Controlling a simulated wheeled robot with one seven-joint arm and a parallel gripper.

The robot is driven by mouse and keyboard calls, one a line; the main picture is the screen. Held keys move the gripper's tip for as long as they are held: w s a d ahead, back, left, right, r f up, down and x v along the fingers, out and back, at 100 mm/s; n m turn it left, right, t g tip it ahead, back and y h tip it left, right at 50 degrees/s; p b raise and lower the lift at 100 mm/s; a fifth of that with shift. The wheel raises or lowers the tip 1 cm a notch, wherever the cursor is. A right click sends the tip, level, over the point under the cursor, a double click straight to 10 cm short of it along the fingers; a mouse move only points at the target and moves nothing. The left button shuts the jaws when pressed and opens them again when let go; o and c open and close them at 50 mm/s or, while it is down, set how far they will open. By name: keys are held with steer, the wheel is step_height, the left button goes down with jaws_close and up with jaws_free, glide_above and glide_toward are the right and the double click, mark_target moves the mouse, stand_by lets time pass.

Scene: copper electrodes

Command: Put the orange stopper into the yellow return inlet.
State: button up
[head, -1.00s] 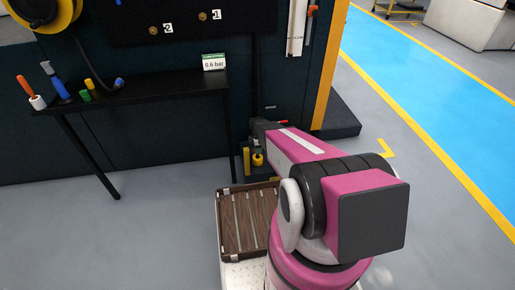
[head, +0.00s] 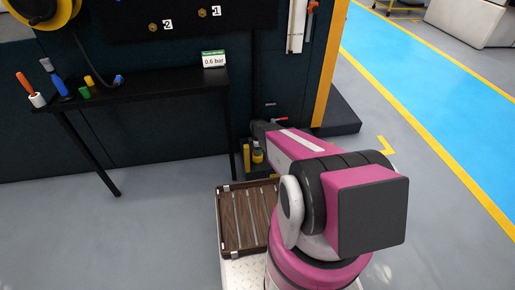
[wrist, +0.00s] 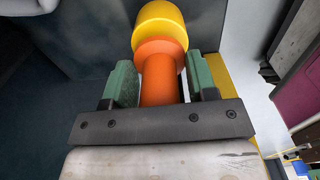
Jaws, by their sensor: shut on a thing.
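In the wrist view, the orange stopper (wrist: 158,88) is between the green pads of my gripper (wrist: 160,72), which is shut on it. The stopper's wider end meets or overlaps a rounded yellow piece (wrist: 160,22), which looks like the yellow return inlet. I cannot tell whether the stopper is inside it, touching it or just short of it. In the head view, a small yellow fitting (head: 257,157) shows low by the dark wall, beside my arm. My gripper and the stopper cannot be made out in that view.
A yellow post (head: 247,160) stands close to the left of the fitting. A slatted wooden tray (head: 240,222) lies in front. A narrow black shelf (head: 150,92) with several tools and coloured plugs is on the left. Grey floor (head: 160,235) is open at the left.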

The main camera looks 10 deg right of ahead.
steer(key=shift+f, duration=0.9)
steer(key=o, duration=1.4)
steer(key=shift+c, duration=0.2)
steer(key=shift+r, duration=0.2)
steer(key=shift+r, duration=4.85)
steer(key=shift+r, duration=0.1)
step_height(320, 180, up, 11)
steer(key=s+r+m, duration=0.6)
steer(key=s+m, duration=0.3)
steer(key=s, duration=0.1)
steer(key=s+r+m, duration=0.6)
steer(key=s+m, duration=0.3)
steer(key=s, duration=0.2)
steer(key=shift+s+r, duration=0.15)
steer(key=shift+r, duration=0.25)
